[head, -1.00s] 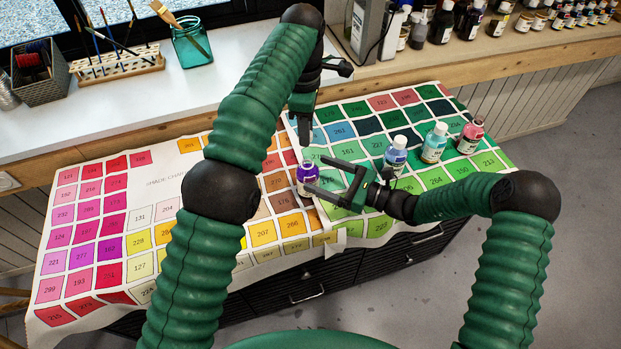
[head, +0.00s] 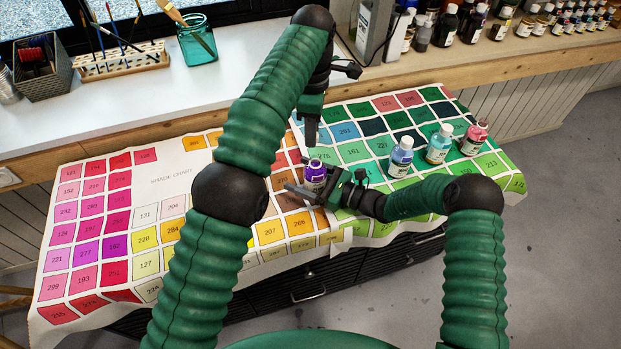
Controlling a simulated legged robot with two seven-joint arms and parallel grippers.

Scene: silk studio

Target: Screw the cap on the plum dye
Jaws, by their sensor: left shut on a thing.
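The plum dye (head: 315,174) is a small purple bottle with a light label. It stands upright on the shade chart, near its middle. My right gripper (head: 312,178) reaches in from the right at bottle height, with one finger in front of the bottle and the other partly hidden behind it. I cannot tell whether the fingers press on the glass. My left gripper (head: 312,139) points down just above and behind the bottle, apart from it. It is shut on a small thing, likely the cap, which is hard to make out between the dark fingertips.
Blue (head: 400,158), teal (head: 438,146) and pink (head: 474,139) dye bottles stand to the right on the shade chart (head: 172,180). Behind is a white counter (head: 100,112) with a brush rack (head: 122,62), a glass jar (head: 197,44) and several bottles. The chart's left side is clear.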

